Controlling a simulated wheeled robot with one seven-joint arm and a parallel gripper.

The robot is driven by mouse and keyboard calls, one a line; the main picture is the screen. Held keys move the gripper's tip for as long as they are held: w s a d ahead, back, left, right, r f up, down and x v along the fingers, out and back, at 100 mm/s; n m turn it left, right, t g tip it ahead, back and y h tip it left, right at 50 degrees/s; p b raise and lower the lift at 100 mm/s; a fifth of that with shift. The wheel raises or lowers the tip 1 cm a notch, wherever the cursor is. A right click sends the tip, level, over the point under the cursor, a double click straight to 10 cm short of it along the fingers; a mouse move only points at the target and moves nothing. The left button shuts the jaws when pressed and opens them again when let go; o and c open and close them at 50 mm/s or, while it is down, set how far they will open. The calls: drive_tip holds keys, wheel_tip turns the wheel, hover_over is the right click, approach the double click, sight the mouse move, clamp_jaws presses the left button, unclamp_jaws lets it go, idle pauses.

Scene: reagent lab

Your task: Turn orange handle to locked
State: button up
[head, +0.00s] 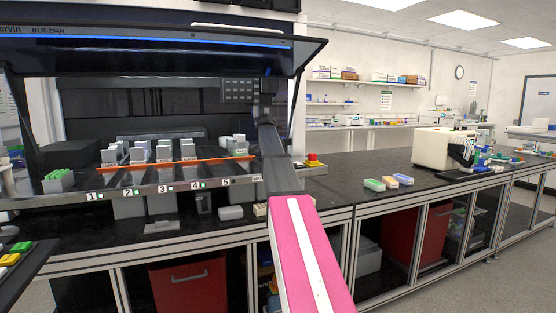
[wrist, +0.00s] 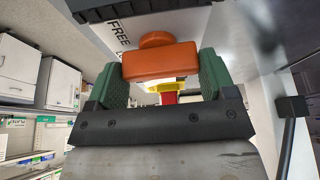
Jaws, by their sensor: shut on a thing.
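In the wrist view the orange handle (wrist: 160,63) is a rounded block with a round knob on its far side. It sits between the two green fingers of my gripper (wrist: 158,70), which is shut on it. The handle is in front of a pale panel with the printed word FREE (wrist: 118,30); the handle hides part of this panel, and no locked label is readable. In the head view my arm reaches up to the right side of the hooded machine, and I cannot make out the handle or the fingertips there.
The machine's raised hood (head: 160,50) overhangs its deck, with a long orange bar (head: 175,163) across sample racks in numbered lanes. A red and yellow button (head: 313,160) is right of my arm. Small coloured boxes (head: 388,182) and a white instrument (head: 440,147) stand on the right bench.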

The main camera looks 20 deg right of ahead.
drive_tip(key=shift+m, duration=0.4)
drive_tip(key=o, duration=0.9)
drive_tip(key=shift+r, duration=0.1)
drive_tip(key=v, duration=1)
drive_tip(key=shift+w+a+r, duration=0.1)
drive_tip(key=shift+a+r, duration=0.05)
drive_tip(key=shift+r, duration=0.15)
